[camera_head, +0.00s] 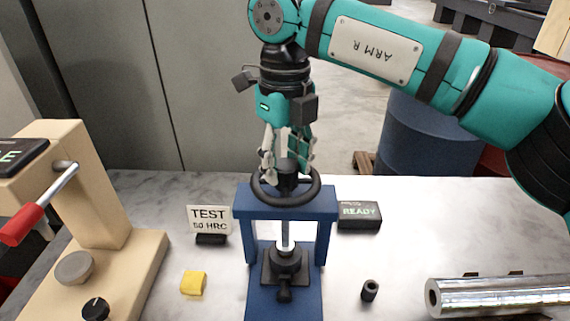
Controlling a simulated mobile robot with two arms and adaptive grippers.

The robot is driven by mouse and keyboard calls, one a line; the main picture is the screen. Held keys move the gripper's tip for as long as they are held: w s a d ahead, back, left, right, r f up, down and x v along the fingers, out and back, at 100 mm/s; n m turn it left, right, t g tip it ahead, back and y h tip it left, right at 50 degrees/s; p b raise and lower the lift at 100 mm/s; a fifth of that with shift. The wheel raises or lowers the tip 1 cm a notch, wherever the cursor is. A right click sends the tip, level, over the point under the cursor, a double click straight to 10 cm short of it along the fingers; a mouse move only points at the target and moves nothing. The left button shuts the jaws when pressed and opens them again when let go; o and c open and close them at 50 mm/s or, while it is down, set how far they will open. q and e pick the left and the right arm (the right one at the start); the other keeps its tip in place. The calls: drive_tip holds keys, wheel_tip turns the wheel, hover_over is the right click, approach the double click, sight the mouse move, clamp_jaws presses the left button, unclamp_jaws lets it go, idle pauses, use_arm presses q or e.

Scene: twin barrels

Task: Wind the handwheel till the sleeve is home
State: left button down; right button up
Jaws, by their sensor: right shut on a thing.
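The black handwheel (316,196) sits on top of a blue press frame (329,232) at the middle of the bench. My right gripper (287,165) points down from above and is shut on the wheel's central hub. A bright screw or rod (288,236) runs down inside the frame to a dark round part (285,258) on a black block at its base. Which part is the sleeve is not clear; a small dark hollow cylinder (370,290) stands on the bench to the right. My left gripper is not in view.
A beige tester with a red-handled lever (22,224) stands at left. A "TEST 50 HRC" sign (209,219), yellow block (193,283) and "READY" display (359,215) flank the press. A shiny metal tube (500,295) lies at right. Blue barrel (428,135) stands behind.

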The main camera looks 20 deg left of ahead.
sight(285, 163)
drive_tip(key=m+b, duration=0.1)
drive_tip(key=m, duration=0.4)
drive_tip(key=shift+w+r+m, duration=0.1)
drive_tip(key=shift+m, duration=0.3)
idle(0.4)
drive_tip(key=o, duration=1.2)
wheel_tip(285, 163, up, 12)
drive_tip(key=shift+f, duration=0.1)
